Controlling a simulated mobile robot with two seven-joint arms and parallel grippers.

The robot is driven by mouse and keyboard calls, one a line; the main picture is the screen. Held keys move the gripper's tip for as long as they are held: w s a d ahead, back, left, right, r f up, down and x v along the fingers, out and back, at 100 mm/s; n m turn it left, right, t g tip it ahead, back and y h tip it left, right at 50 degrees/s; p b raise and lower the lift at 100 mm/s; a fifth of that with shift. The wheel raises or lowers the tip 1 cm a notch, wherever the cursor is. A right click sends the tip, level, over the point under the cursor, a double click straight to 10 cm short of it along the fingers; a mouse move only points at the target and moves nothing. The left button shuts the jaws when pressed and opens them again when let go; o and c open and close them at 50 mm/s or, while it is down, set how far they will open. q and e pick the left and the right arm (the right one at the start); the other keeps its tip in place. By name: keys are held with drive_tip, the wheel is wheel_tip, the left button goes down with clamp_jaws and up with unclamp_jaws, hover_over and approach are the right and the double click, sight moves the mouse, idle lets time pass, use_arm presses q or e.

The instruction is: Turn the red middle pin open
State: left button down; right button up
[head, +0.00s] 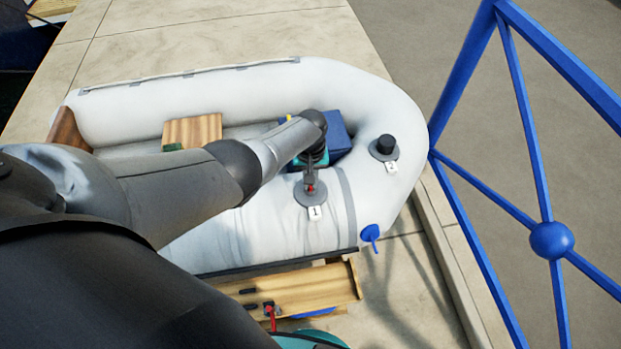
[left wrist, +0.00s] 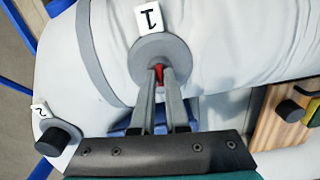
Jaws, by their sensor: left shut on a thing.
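The red pin (left wrist: 159,72) stands in the middle of a round grey valve base (left wrist: 150,52) on the white tube of an inflatable boat. A white tag marked 1 (head: 315,212) is beside this base. My left gripper (head: 310,186) is shut on the red pin, with its fingertips on both sides of it. In the left wrist view the fingers (left wrist: 160,76) cover part of the pin, so its turn position is hard to tell. My right gripper is not in view.
A second valve with a black cap (head: 385,145) and a tag marked 2 sits near the bow. A blue box (head: 338,138) and a wooden seat (head: 192,130) are inside the boat. A blue railing (head: 548,240) stands at right. A wooden bench (head: 310,288) is in front.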

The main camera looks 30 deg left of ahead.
use_arm(q)
drive_tip(key=shift+n, duration=0.6)
drive_tip(key=c, duration=1)
unclamp_jaws()
drive_tip(key=shift+o, duration=0.2)
drive_tip(key=shift+r, duration=0.15)
wheel_tip(320, 180, up, 15)
drive_tip(key=p, duration=0.9)
